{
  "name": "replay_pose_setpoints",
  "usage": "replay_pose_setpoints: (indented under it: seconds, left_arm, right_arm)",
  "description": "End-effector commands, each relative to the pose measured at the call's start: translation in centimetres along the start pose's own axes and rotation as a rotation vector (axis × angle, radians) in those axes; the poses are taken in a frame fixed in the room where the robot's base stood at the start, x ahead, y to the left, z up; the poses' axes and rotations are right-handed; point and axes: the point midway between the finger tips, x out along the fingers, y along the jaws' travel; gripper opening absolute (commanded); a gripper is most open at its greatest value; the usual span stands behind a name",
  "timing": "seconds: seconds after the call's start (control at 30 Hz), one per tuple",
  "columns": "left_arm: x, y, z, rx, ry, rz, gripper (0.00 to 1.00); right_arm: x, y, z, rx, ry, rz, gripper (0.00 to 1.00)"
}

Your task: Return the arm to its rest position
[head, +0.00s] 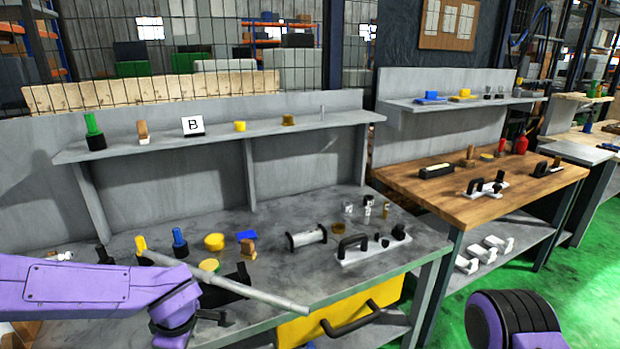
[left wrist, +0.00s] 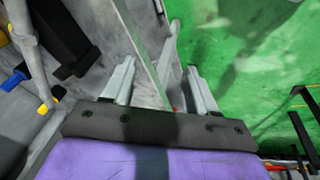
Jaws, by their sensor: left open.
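My left arm, purple, comes in from the left in the head view and bends at a joint (head: 175,308) low over the table's front. Its fingers cannot be made out there. In the left wrist view my left gripper (left wrist: 161,66) has two grey fingers wide apart with nothing held between them. Behind the fingers are a grey table strip and green floor. A purple and black rounded part of my right arm shows low at the right of the head view. My right gripper is not in view.
A long grey rod (head: 250,290) with a yellow end lies close beside my left arm. The grey table (head: 300,270) holds several small parts and a black-handled plate (head: 370,248). A wooden-topped table (head: 440,197) stands to the right.

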Motion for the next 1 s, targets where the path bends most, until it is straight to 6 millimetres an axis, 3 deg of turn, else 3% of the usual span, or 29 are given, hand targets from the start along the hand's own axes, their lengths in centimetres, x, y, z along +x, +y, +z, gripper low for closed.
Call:
replay_pose_setpoints:
  seconds: [0.27, 0.37, 0.43, 0.53, 0.6, 0.7, 0.77, 1.0]
  left_arm:
    - [7.2, -2.3, -2.5, 0.060, 0.292, 0.176, 0.57]
    - [11.8, -5.9, -2.0, 0.217, 0.351, 0.255, 0.57]
    - [15.2, -10.1, -0.8, 0.385, 0.329, 0.282, 0.57]
    - [18.4, -16.5, 0.8, 0.610, 0.247, 0.258, 0.57]
    - [19.7, -20.8, 1.4, 0.758, 0.195, 0.210, 0.57]
    - [20.7, -25.6, 1.2, 0.881, 0.159, 0.123, 0.57]
    - [21.2, -27.5, 1.1, 0.916, 0.151, 0.083, 0.57]
    - [21.3, -28.0, 1.1, 0.925, 0.147, 0.074, 0.57]
  right_arm:
    - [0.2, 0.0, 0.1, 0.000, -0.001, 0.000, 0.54]
    - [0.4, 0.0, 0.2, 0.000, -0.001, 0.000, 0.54]
    - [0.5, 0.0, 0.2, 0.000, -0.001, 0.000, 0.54]
    - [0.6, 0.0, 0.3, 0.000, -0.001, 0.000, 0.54]
    - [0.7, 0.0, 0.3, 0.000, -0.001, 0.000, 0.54]
    - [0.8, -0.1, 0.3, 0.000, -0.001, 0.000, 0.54]
    - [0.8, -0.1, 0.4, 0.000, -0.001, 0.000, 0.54]
    - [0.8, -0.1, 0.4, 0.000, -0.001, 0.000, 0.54]
